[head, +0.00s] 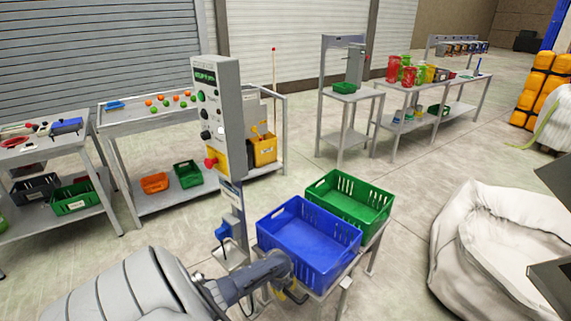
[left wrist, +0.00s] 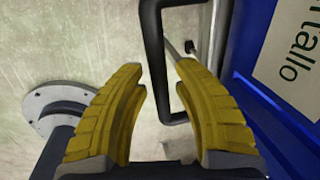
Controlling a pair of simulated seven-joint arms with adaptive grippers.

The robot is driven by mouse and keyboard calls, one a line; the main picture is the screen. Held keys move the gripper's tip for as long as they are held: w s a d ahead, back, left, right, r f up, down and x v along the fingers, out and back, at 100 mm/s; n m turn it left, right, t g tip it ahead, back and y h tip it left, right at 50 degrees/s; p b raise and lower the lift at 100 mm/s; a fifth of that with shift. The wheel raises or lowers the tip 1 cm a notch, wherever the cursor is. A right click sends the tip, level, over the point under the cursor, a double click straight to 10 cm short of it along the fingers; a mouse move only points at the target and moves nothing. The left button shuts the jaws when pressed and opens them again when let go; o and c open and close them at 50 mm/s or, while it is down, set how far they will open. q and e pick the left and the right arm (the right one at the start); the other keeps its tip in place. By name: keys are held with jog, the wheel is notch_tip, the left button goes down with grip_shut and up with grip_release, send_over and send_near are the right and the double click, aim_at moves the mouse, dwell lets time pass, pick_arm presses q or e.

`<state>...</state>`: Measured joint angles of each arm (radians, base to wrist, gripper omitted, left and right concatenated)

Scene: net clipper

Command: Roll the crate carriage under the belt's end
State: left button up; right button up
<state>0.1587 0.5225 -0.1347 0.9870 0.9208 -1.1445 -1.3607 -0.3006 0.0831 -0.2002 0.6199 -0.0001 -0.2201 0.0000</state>
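The crate carriage (head: 346,283) is a low grey frame at the lower middle. It carries a blue crate (head: 290,256) in front and a green crate (head: 333,222) behind. My left gripper (head: 292,291) is low at the carriage's near left side, beside the blue crate. In the left wrist view its yellow fingers (left wrist: 160,80) are apart. A black bent handle bar (left wrist: 155,45) shows in the gap between them, close to the right finger; I cannot tell whether they touch. I cannot clearly make out the belt's end. My right gripper cannot be made out.
A control post (head: 217,125) with buttons stands just left of the carriage. A large white sack (head: 495,250) lies at the right. Side tables (head: 150,202) with small crates stand behind. Bare floor (head: 405,190) lies between the crates and the sack.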

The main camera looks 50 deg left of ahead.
pick_arm(q)
grip_shut()
jog(key=shift+d, duration=0.1)
